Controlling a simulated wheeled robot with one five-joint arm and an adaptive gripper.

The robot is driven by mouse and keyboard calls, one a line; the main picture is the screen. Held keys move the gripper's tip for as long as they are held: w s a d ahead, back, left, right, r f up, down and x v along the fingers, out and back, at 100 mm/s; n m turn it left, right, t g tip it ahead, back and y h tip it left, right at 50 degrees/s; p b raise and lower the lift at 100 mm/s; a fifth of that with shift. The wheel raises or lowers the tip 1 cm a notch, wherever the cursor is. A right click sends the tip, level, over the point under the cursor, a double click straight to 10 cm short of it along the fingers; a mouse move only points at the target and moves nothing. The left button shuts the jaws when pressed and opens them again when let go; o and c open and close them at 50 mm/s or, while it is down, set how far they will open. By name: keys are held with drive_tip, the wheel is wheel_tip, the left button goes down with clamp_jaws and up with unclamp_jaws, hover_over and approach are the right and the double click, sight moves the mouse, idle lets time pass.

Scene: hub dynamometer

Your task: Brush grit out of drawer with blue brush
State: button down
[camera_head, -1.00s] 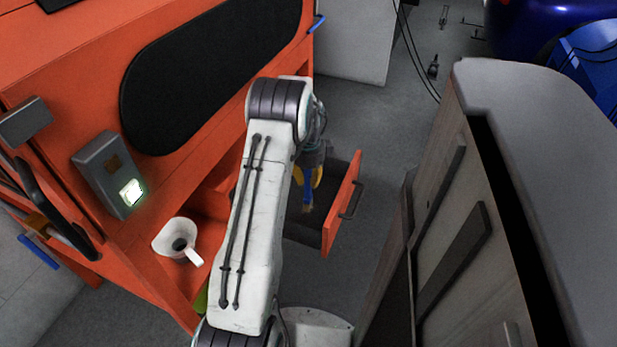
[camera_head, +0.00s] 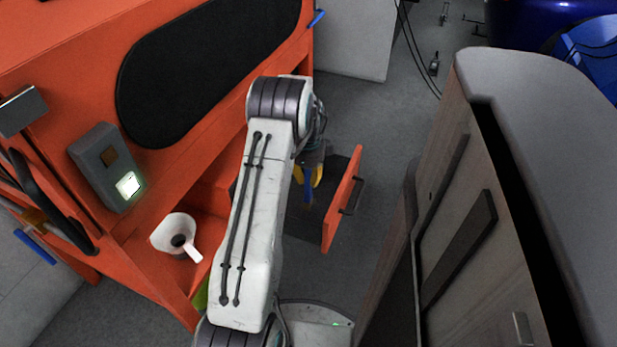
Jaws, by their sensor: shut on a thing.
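The drawer (camera_head: 343,200) is pulled out of the orange bench, with an orange front and a dark handle. My gripper (camera_head: 312,183), with yellow fingers, is over the drawer's opening and partly hidden behind my white arm. It is shut on the blue brush (camera_head: 309,190), of which only a small part shows, pointing down into the drawer. I cannot tell whether the bristles touch the drawer floor. Grit is too small or too dark to make out, and the drawer's left part is hidden by my arm.
A white cup-like scoop (camera_head: 176,238) with dark contents sits on the orange shelf left of my arm. A grey box with a lit panel (camera_head: 106,167) is on the bench. A wooden cabinet (camera_head: 470,220) stands close on the right.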

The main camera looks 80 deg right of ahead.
drive_tip(key=shift+f+b, duration=0.6)
drive_tip(key=shift+f, duration=0.35)
idle(0.3)
drive_tip(key=d, duration=0.2)
drive_tip(key=s+d+p, duration=0.1)
drive_tip(key=d, duration=0.1)
idle(0.3)
drive_tip(key=shift+a, duration=0.2)
drive_tip(key=shift+w+a+f, duration=0.1)
drive_tip(key=shift+w+a, duration=0.15)
drive_tip(key=shift+a, duration=0.7)
drive_tip(key=shift+w+a, duration=0.25)
drive_tip(key=shift+a, duration=0.65)
